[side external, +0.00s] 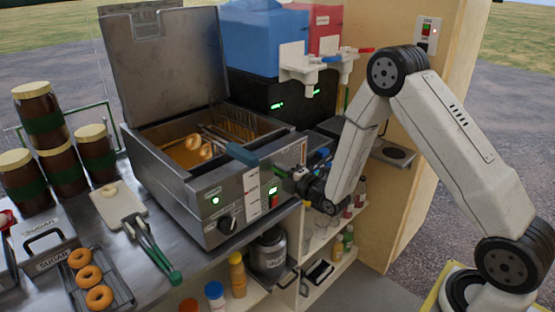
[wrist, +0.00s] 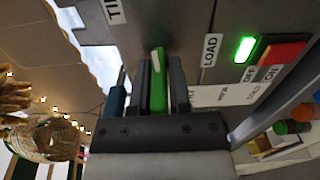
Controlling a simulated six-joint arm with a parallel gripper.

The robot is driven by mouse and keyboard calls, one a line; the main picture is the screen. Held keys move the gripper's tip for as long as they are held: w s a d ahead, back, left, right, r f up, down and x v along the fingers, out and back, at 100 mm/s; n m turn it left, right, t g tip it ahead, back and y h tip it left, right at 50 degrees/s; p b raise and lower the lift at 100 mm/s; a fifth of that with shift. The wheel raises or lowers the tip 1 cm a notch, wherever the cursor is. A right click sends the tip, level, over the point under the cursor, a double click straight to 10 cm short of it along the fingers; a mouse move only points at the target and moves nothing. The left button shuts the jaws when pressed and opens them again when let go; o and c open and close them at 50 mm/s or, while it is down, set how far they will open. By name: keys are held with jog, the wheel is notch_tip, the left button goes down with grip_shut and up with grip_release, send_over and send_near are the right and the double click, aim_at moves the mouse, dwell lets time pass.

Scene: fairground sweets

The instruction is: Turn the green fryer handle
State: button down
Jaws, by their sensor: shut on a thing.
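The green fryer handle (wrist: 158,84) stands between my two fingers in the wrist view, against the fryer's metal front. My gripper (wrist: 160,82) is shut on it. In the side view my gripper (side external: 287,173) is at the right end of the fryer's front panel, and the handle is mostly hidden there by my fingers. The steel fryer (side external: 165,140) has its lid (side external: 165,65) raised, with doughnuts (side external: 199,147) and a wire basket in its oil. Its panel carries a black knob, a lit green light (wrist: 245,48) and a red switch (wrist: 283,53).
A teal handle (side external: 243,155) projects over the fryer's front rim, close to my gripper. Blue (side external: 262,40) and red dispensers stand behind. Shelves with jars and bottles (side external: 237,273) lie below. Tongs (side external: 152,250), a doughnut rack (side external: 98,278) and brown jars (side external: 40,115) are at left.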

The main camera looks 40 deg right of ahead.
jog(key=m, duration=0.4)
jog(key=shift+m, duration=0.4)
jog(key=m, duration=1.3)
jog(key=shift+m, duration=0.4)
jog(key=c, duration=0.6)
grip_release()
jog(key=shift+s, duration=0.1)
